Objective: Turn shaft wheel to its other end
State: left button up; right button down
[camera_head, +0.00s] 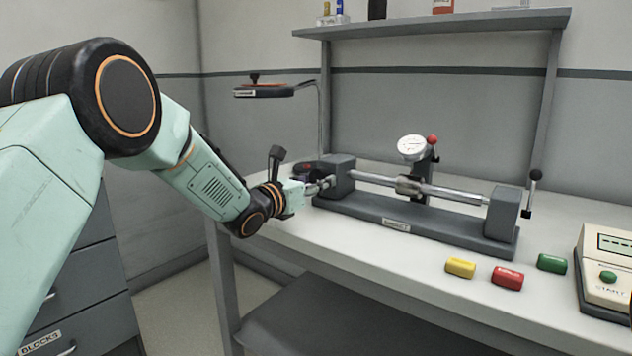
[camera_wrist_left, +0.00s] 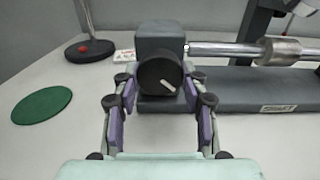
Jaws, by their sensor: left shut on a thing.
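The shaft wheel (camera_wrist_left: 156,70) is a round black knob on the near face of the grey left-hand end block (camera_wrist_left: 160,37). A white mark on its face slants toward the lower right in the wrist view. My left gripper (camera_wrist_left: 160,88) is shut on the wheel, one purple-sided finger on each side. In the head view my left gripper (camera_head: 318,186) reaches the left end of the shaft bench (camera_head: 410,228), and the wheel is hidden there. The steel shaft (camera_head: 450,192) runs between the two end blocks with a collar (camera_head: 407,185) on it. My right gripper is out of view.
A dial gauge (camera_head: 411,147) stands behind the shaft. A black-knobbed lever (camera_head: 531,190) is at the right end block. Yellow (camera_head: 460,268), red (camera_head: 507,278) and green (camera_head: 552,263) blocks lie in front, left of a START box (camera_head: 608,265). A lamp (camera_head: 264,91) stands behind left.

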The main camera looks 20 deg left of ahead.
pick_arm(q)
jog(key=shift+r+m, duration=0.1)
jog(key=shift+m, duration=0.8)
jog(key=o, duration=1.1)
jog(key=shift+o, duration=0.2)
notch_tip(320, 180, up, 10)
